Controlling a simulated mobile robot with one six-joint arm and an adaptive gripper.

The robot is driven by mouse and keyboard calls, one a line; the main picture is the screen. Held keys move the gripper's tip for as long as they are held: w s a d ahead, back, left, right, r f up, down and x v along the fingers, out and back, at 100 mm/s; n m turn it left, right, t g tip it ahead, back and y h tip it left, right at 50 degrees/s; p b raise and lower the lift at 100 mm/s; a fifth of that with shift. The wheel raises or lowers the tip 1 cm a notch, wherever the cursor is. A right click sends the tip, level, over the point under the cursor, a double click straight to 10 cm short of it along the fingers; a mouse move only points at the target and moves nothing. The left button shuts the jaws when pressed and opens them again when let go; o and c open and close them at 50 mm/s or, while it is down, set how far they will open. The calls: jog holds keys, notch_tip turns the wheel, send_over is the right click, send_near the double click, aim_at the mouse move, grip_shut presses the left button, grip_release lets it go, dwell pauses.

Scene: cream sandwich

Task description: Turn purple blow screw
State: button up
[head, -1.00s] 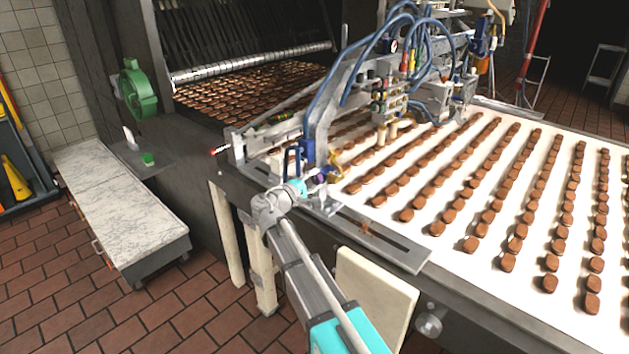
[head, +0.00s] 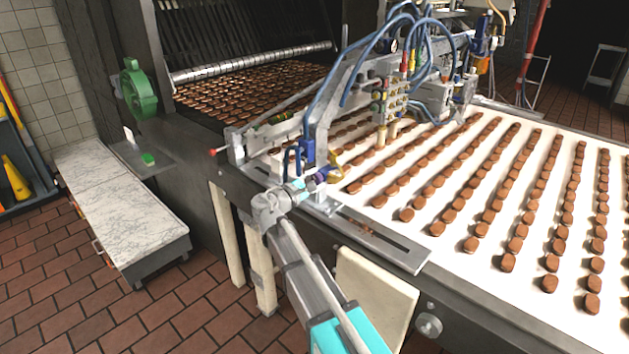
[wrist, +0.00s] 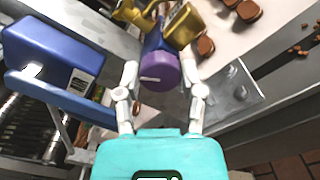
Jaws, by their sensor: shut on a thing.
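The purple blow screw (wrist: 160,73) is a round purple knob on a blue cylinder, in the upper middle of the wrist view. In the head view the purple screw (head: 320,175) is small, beside the machine's side rail. My gripper (wrist: 164,82) has one pale finger on each side of the knob and is shut on it. In the head view my gripper (head: 308,185) reaches the machine from the lower right, partly hiding the contact.
A blue block with a blue handle (wrist: 55,60) stands close left of my gripper. A yellow bracket (wrist: 180,25) sits just beyond the knob. The conveyor (head: 470,290) carries rows of brown biscuits. A marble-topped bench (head: 120,215) stands at left.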

jog(key=o, duration=0.9)
jog(key=shift+s, duration=0.1)
jog(key=shift+v, duration=5.95)
